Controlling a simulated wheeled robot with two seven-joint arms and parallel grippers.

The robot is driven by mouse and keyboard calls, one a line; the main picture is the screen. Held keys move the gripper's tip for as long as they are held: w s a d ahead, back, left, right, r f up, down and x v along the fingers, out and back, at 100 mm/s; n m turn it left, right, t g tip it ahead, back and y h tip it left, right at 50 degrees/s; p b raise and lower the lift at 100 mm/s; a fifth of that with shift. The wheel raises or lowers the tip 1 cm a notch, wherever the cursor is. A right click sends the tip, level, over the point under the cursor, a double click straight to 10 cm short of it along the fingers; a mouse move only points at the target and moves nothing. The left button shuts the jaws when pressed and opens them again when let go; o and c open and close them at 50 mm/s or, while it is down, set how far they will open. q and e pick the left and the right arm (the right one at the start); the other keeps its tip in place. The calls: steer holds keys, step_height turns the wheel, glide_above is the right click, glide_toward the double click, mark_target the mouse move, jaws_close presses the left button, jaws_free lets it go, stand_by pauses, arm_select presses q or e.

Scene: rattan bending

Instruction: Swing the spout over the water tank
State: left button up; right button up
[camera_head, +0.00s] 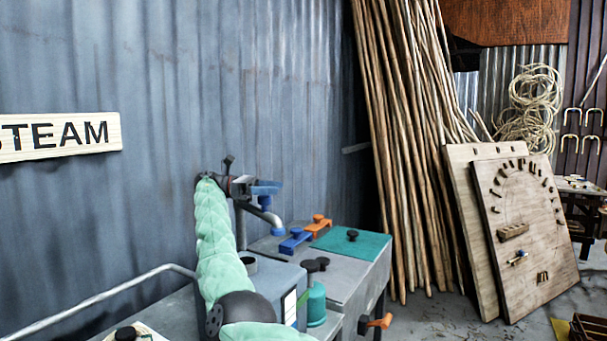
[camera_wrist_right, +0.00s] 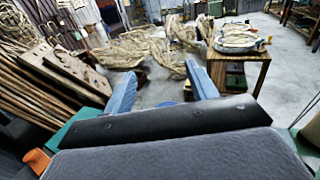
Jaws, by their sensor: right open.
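My right gripper (camera_head: 267,188) is in the head view at the end of my mint-sleeved arm, near the wall. Its blue fingers are apart in the right wrist view (camera_wrist_right: 161,86), with nothing clearly held between them. The spout (camera_head: 262,213) is a grey bent pipe with a blue end, just below the gripper, on an upright pipe. Whether the fingers touch it cannot be told. A blue-grey box (camera_head: 278,282), perhaps the water tank, stands below, partly hidden by my arm. The spout's blue end hangs above and beyond it. My left gripper is not in view.
A grey chest (camera_head: 345,265) with a green panel (camera_head: 352,243) and orange and blue clamps stands to the right. Rattan poles (camera_head: 400,150) lean against the wall. A wooden pegged board (camera_head: 522,240) leans further right. Floor is open between chest and boards.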

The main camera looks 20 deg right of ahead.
arm_select(q)
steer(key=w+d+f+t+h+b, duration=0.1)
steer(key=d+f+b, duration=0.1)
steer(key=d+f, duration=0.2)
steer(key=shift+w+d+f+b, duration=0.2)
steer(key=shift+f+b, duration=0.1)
steer(key=shift+b, duration=0.1)
arm_select(e)
steer(key=s+d+r, duration=0.7)
steer(key=d, duration=0.1)
steer(key=shift+s+d, duration=0.3)
steer(key=shift+d, duration=0.1)
